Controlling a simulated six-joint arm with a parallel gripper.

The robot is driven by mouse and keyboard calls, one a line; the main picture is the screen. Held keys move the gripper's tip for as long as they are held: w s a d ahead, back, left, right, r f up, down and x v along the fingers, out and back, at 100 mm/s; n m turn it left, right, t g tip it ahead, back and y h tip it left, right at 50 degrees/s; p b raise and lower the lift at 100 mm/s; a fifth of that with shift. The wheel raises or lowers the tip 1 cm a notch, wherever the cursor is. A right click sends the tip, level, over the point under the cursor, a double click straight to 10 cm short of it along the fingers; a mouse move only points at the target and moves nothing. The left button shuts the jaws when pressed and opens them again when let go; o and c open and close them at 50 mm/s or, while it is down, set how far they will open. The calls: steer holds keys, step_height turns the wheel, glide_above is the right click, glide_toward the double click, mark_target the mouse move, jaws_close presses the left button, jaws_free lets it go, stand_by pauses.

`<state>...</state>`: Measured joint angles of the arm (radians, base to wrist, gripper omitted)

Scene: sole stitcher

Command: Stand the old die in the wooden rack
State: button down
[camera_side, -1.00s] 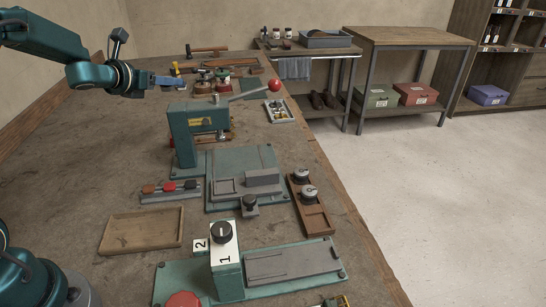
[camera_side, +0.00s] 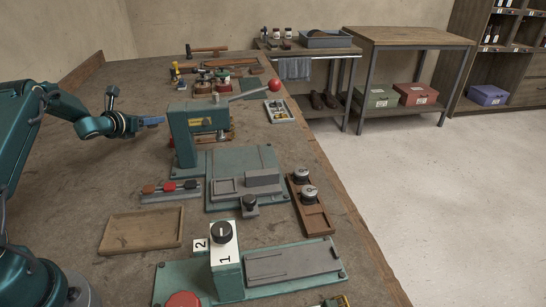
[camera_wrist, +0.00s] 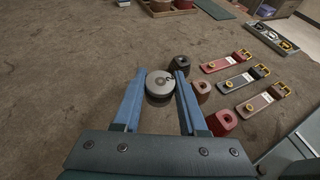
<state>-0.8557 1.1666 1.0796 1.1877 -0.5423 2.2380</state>
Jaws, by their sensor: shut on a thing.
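My gripper (camera_wrist: 156,80) has two blue fingers, shut on a round grey die (camera_wrist: 158,86) with a small dark mark on its top, in the wrist view. In the side view my gripper (camera_side: 152,121) is left of the green press, above the bench; the die cannot be made out there. The wooden rack (camera_side: 318,223) lies near the bench's right edge, right of the press base.
The green press (camera_side: 190,140) with its red-knobbed lever (camera_side: 274,85) stands between my gripper and the rack. A wooden tray (camera_side: 143,230) and a numbered green machine (camera_side: 226,270) are nearer. Red, brown and dark blocks (camera_wrist: 222,122) and buckled straps (camera_wrist: 238,79) lie right of my fingers.

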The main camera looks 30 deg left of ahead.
mark_target(156, 136)
steer(key=shift+f, duration=1.55)
steer(key=shift+f, duration=0.15)
steer(key=shift+c, duration=2.2)
jaws_free()
